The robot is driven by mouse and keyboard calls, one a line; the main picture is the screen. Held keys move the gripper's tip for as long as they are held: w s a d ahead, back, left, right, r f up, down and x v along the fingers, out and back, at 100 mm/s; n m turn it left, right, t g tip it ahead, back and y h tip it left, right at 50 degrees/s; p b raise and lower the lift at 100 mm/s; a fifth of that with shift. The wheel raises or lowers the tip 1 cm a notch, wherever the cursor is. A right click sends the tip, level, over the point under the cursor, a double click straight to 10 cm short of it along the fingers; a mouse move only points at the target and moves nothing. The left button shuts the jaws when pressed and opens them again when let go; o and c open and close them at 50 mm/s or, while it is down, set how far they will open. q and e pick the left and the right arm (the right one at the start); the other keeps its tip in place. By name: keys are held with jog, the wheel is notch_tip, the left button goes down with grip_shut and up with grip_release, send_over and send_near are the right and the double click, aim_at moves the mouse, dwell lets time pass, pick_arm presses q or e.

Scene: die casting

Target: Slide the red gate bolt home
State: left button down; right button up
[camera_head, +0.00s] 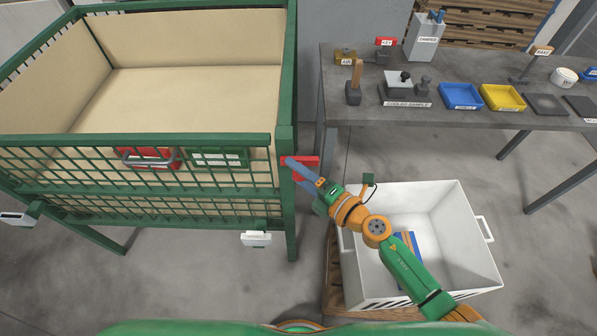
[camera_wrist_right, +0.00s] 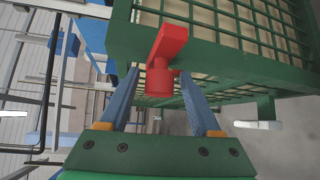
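The red gate bolt (camera_head: 313,161) sits at the right corner post of the green mesh pen (camera_head: 285,80), at the end of its front gate (camera_head: 130,140). In the right wrist view the bolt (camera_wrist_right: 160,78) shows a flat red arm and a round red knob. My right gripper (camera_head: 290,164) reaches the bolt from the lower right. Its two blue fingers (camera_wrist_right: 158,76) are apart, one on each side of the knob, with gaps visible. I cannot tell how deep the knob lies between them. My left gripper is not in view.
A white crate (camera_head: 465,205) with a blue item inside stands beneath my right arm. A grey workbench (camera_head: 450,118) with blue (camera_head: 461,96) and yellow (camera_head: 502,97) trays stands at the back right. A red box (camera_head: 148,155) and a green box (camera_head: 220,157) show at the gate.

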grip_shut()
dwell(1.2)
